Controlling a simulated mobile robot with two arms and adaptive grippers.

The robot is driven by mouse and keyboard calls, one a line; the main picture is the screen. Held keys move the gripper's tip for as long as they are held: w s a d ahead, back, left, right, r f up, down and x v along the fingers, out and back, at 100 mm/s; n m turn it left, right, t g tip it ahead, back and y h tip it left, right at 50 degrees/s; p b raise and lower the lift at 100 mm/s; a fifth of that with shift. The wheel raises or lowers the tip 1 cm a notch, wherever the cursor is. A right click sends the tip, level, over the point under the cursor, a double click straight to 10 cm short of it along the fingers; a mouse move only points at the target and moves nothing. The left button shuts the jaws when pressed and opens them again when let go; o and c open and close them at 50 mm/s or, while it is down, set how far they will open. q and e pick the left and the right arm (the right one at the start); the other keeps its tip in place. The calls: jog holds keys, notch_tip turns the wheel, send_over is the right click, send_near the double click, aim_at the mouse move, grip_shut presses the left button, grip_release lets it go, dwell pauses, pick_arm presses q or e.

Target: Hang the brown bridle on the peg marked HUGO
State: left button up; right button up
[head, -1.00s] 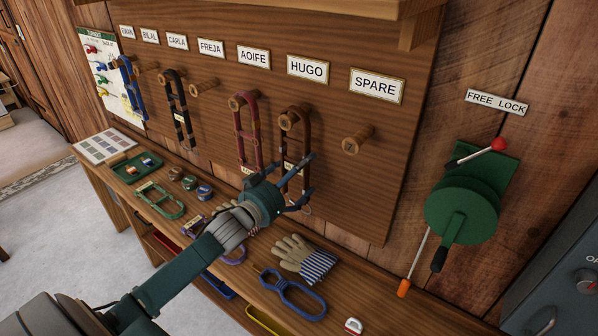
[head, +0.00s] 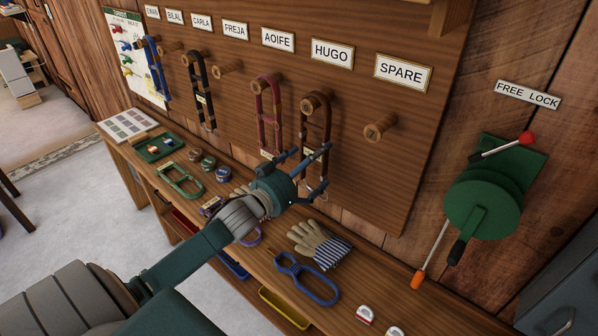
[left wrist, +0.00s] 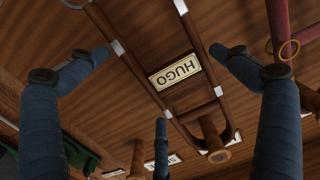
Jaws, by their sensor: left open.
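The brown bridle (head: 328,128) hangs on the wooden peg (head: 312,103) below the HUGO sign (head: 332,54). In the left wrist view, which is upside down, its brown straps (left wrist: 141,77) run down from the peg (left wrist: 214,142), with a HUGO tag (left wrist: 175,72) between them. My left gripper (head: 308,172) is open in front of the bridle's lower part. In the wrist view its blue fingers stand either side of the straps. I cannot tell whether they touch. The gripper partly hides the bridle's lower end. My right gripper is not in view.
A red bridle (head: 260,105) hangs close on the left, below AOIFE. The SPARE peg (head: 377,128) is empty. The bench below holds a glove (head: 318,242), a blue buckle-shaped item (head: 305,280) and several small tins.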

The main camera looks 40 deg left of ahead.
pick_arm(q)
jog(key=s, duration=1)
jog(key=shift+a+r, duration=0.15)
jog(key=shift+a, duration=0.2)
